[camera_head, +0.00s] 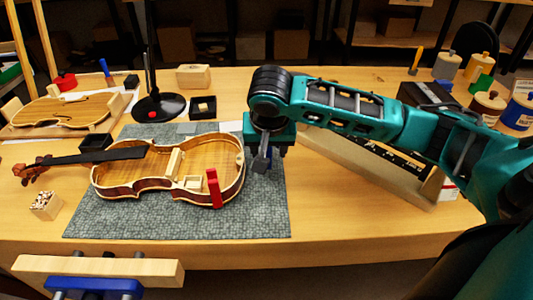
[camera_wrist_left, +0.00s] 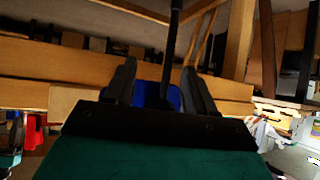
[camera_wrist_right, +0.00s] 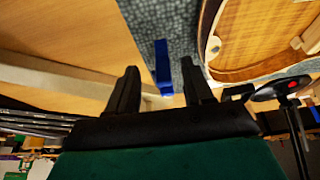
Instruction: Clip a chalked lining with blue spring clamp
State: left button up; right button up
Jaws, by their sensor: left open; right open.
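The open violin body (camera_head: 165,168) lies on a grey mat (camera_head: 110,225), with its pale lining running along the inside of the rim. I cannot make out chalk marks. A red clamp (camera_head: 214,188) stands on its lower front edge. My right gripper (camera_head: 267,158) is open and points down just right of the violin. In the right wrist view, the blue spring clamp (camera_wrist_right: 162,65) lies ahead of the open fingers, on or near the mat; the arm mostly hides it in the head view. My left gripper (camera_wrist_left: 162,82) is open, seen only in its wrist view.
A black lamp base (camera_head: 160,106) and small black trays (camera_head: 202,107) stand behind the violin. A long wooden bar (camera_head: 365,170) lies right of the mat. A wooden vise (camera_head: 98,268) with blue metal is at the bench front. The front right bench top is clear.

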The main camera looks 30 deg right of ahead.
aim_at(268, 153)
jog(key=x, duration=0.2)
jog(key=b+x, duration=0.1)
jog(key=x, duration=0.4)
jog(key=shift+w+d+b, duration=0.15)
jog(key=shift+w+b, duration=0.15)
jog(key=shift+w, duration=0.1)
jog(key=shift+c, duration=0.4)
grip_shut()
